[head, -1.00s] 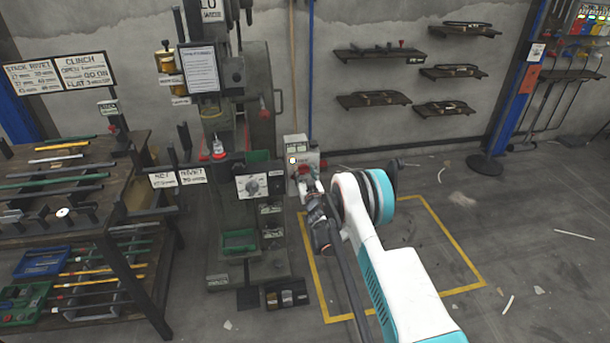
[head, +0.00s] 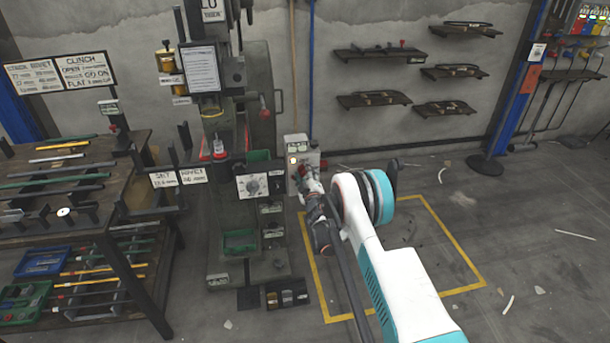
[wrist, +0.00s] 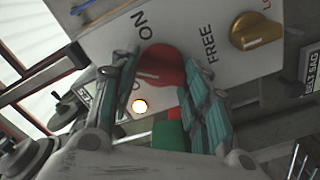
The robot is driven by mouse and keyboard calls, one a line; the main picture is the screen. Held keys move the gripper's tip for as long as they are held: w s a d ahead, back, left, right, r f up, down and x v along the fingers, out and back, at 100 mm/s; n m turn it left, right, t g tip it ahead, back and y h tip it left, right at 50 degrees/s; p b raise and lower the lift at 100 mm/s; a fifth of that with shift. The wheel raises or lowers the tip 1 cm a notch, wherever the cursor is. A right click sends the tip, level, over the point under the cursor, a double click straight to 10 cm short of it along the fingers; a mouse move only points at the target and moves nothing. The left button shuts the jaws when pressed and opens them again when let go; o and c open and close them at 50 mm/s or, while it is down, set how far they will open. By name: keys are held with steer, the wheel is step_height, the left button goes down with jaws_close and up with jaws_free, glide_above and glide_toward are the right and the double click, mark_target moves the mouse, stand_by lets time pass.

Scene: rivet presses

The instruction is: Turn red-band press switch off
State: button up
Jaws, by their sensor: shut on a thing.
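The switch box (head: 302,150) is a pale grey panel on the right side of the press (head: 230,100), with red trim near the press's work area. In the wrist view the red rotary switch (wrist: 162,68) sits on this panel between "ON" and a mostly hidden label. My gripper (wrist: 165,85) is shut on the red switch, one finger on each side of the knob. It also shows in the head view (head: 308,180), where it hides much of the switch. A round lamp (wrist: 140,106) glows below the knob.
A gold knob (wrist: 252,30) marked "FREE" is on the same panel, to the right of my fingers. A tool bench (head: 75,215) is at left; floor at right is mostly clear.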

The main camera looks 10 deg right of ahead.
steer(key=n, duration=0.3)
steer(key=shift+f+n, duration=0.1)
steer(key=shift+n, duration=0.2)
steer(key=shift+f+n, duration=0.1)
steer(key=shift+n, duration=1.7)
steer(key=shift+a, duration=0.1)
steer(key=o, duration=1.1)
steer(key=shift+c, duration=0.2)
steer(key=s, duration=0.7)
steer(key=shift+s, duration=0.3)
